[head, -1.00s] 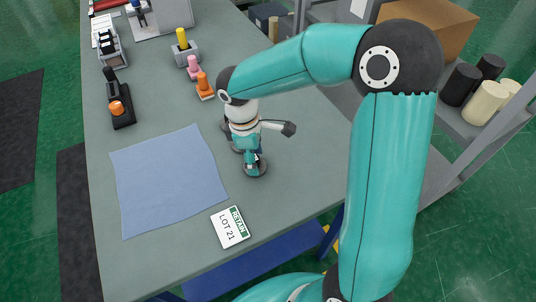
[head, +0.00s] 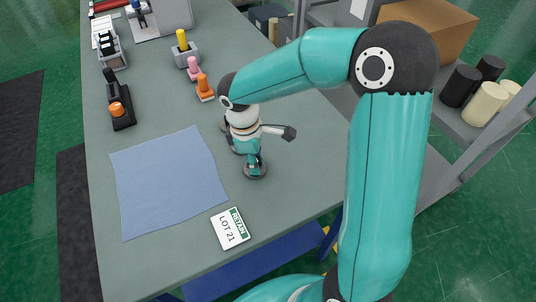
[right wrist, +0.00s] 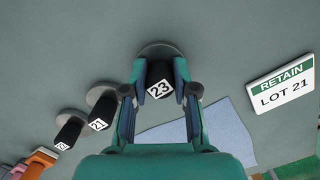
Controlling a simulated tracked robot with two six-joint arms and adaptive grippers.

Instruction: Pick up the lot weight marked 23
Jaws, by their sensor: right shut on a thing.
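The lot weight marked 23 (right wrist: 162,88) has a dark knob with a white label on a round grey base. My right gripper (right wrist: 160,73) is shut on its knob, one finger on each side. In the head view the right gripper (head: 254,161) points down at the table, and the weight's base (head: 257,172) shows below it. A weight marked 21 (right wrist: 98,124) and another weight (right wrist: 68,136) with a label too small to read stand in a row beside it. In the head view my gripper partly hides them. My left gripper is not in view.
A blue cloth (head: 168,180) lies left of the weights. A "RETAIN LOT 21" card (head: 230,229) lies near the front edge. Orange and pink pieces (head: 204,86) stand farther back, and a black holder (head: 121,112) at the left. The table right of the gripper is clear.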

